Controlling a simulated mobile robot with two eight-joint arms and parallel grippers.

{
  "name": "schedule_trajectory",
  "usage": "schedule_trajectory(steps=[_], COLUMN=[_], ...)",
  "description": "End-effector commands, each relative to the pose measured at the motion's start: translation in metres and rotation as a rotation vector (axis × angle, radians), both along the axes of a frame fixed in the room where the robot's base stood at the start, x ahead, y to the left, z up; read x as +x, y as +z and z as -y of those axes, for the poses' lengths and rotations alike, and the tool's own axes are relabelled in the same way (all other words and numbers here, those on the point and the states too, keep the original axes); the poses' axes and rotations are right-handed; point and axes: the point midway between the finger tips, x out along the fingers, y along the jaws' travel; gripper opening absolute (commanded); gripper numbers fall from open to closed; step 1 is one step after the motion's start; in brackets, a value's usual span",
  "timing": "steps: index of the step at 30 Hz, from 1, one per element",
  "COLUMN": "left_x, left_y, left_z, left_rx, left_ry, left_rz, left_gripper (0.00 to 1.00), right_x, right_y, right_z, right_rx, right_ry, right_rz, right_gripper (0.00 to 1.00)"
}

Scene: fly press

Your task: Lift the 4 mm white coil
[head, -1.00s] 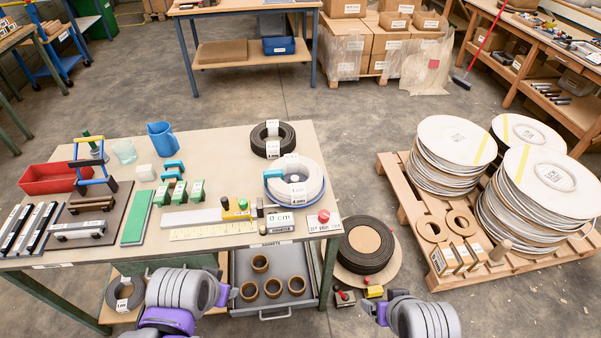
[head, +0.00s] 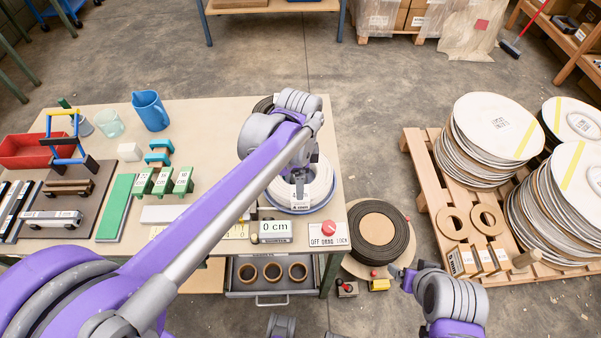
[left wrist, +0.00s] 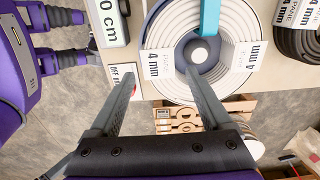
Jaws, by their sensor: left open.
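The white coil (head: 321,182) lies in a blue-rimmed round holder on the right end of the table, partly hidden by my left arm. In the left wrist view the white coil (left wrist: 240,62) shows labels reading 4 mm, a round post in its centre and a light-blue piece (left wrist: 210,18) across it. My left gripper (head: 299,190) is above the coil's near side, its fingers pointing down. In the left wrist view my left gripper (left wrist: 162,76) is open with nothing between its fingers. My right gripper (head: 402,274) is off the table at the lower right; its opening is unclear.
A dark coil (left wrist: 298,35) lies beside the white one. A 0 cm display (head: 276,231) and a panel with a red button (head: 329,231) stand at the table's front edge. A black roll (head: 377,232) and a pallet of discs (head: 420,165) are right of the table.

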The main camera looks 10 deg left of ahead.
Motion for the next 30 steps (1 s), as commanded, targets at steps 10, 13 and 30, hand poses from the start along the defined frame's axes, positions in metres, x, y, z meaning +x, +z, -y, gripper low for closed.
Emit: schedule_trajectory(steps=[10, 13, 30], left_x=[-0.002, -0.003, -0.003], left_y=[-0.036, -0.052, -0.066], left_z=[0.001, 0.002, 0.002], left_rx=[-0.001, 0.000, -0.001], left_ry=[0.001, 0.002, 0.002], left_rz=[0.001, 0.001, 0.001], left_gripper=[0.82, 0.82, 0.52], right_x=[0.000, 0.000, -0.001], right_y=[-0.002, -0.003, -0.005], right_z=[0.000, 0.000, 0.000], right_rx=[0.000, 0.000, 0.000], right_ry=[0.000, 0.000, 0.000], right_rz=[-0.001, -0.001, -0.002], right_gripper=[0.83, 0.83, 0.83])
